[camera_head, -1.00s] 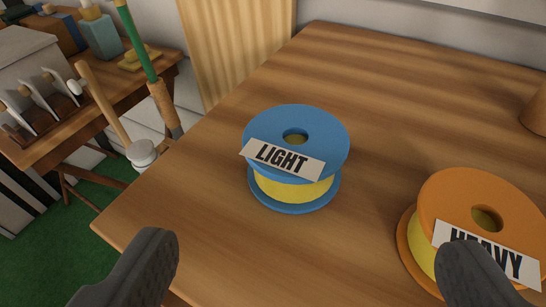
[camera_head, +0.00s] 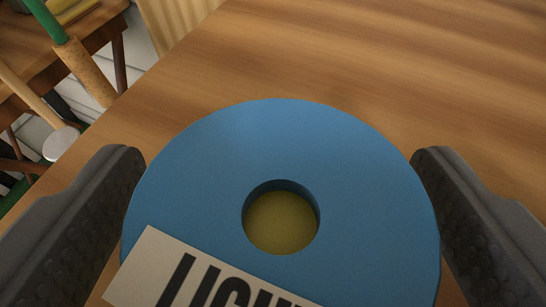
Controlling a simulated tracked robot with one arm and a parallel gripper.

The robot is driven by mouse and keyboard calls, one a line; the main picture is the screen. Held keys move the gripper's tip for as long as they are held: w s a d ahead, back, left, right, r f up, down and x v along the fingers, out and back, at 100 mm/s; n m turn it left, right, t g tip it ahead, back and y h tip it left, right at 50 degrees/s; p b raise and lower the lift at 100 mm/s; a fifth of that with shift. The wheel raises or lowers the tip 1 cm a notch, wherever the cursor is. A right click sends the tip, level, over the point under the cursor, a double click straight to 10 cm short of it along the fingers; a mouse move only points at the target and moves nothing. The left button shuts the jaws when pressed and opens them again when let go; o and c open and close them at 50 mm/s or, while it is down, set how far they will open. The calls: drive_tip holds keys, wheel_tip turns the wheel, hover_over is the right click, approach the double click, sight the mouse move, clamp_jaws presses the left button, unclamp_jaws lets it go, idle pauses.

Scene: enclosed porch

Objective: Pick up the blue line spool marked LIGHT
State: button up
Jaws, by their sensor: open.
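The blue line spool (camera_head: 300,140) fills the lower middle of the view, seen from above with its round centre hole showing. Its white label (camera_head: 150,270) is cut off by the bottom edge, and only the upper part of its first letters shows. My gripper (camera_head: 278,185) is open, with one dark finger on each side of the spool. The left finger is very close to the spool's rim, and the right finger is close to its other side. I cannot tell whether either finger touches it. The spool's lower part is hidden.
The spool stands on a wooden table (camera_head: 400,60), which is clear behind it and to the right. At the upper left, beyond the table's edge, are another wooden table (camera_head: 100,35), a green pole with a cork grip (camera_head: 84,72) and a pale-knobbed stick (camera_head: 61,143).

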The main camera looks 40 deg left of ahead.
drive_tip(key=c, duration=1.1)
drive_tip(key=shift+r, duration=0.2)
